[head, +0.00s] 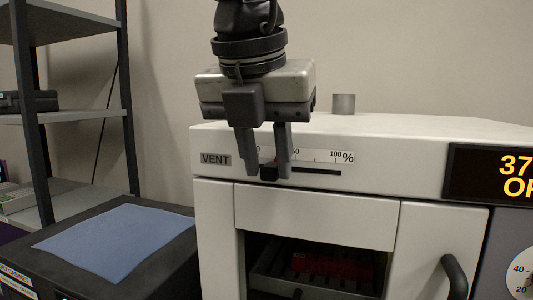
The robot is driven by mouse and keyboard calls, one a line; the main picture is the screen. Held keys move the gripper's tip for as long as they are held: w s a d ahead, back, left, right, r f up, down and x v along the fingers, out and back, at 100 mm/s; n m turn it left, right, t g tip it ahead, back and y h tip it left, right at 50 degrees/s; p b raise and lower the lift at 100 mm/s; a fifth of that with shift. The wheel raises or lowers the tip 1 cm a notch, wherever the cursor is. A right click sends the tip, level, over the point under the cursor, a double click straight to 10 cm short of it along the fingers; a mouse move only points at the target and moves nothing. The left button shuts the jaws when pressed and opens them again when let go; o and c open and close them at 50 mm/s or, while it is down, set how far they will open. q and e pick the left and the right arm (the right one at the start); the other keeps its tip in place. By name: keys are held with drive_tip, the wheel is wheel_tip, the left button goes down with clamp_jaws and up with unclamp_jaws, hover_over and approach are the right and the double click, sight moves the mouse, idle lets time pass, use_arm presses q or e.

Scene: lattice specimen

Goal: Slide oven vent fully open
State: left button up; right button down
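The vent slider on the oven's (415,155) upper front has a small black knob (269,173) in a dark horizontal slot (320,171). The knob is near the left, low end of the printed percent scale (320,157); the slot runs on to its right, below the 100 mark. A VENT label (215,159) is left of it. My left gripper (267,172) comes down from above, one finger on each side of the knob. My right gripper is not in view.
An orange display (495,176), a dial and a dark door handle (455,276) are at the right. A dark box with a blue mat (122,243) and a shelf rack (68,118) are at the left.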

use_arm(q)
clamp_jaws()
drive_tip(key=shift+s+d+p, duration=0.15)
drive_tip(key=shift+s+d, duration=0.25)
drive_tip(key=shift+d, duration=0.8)
drive_tip(key=shift+s+d+p, duration=0.2)
drive_tip(key=shift+s+d, duration=0.15)
drive_tip(key=shift+d, duration=0.85)
drive_tip(key=shift+s+d+p, duration=0.15)
drive_tip(key=shift+s+d, duration=0.25)
drive_tip(key=shift+d, duration=0.8)
drive_tip(key=o, duration=0.6)
unclamp_jaws()
drive_tip(key=shift+c, duration=0.2)
drive_tip(key=p+v, duration=0.2)
drive_tip(key=v, duration=0.4)
drive_tip(key=shift+p, duration=0.35)
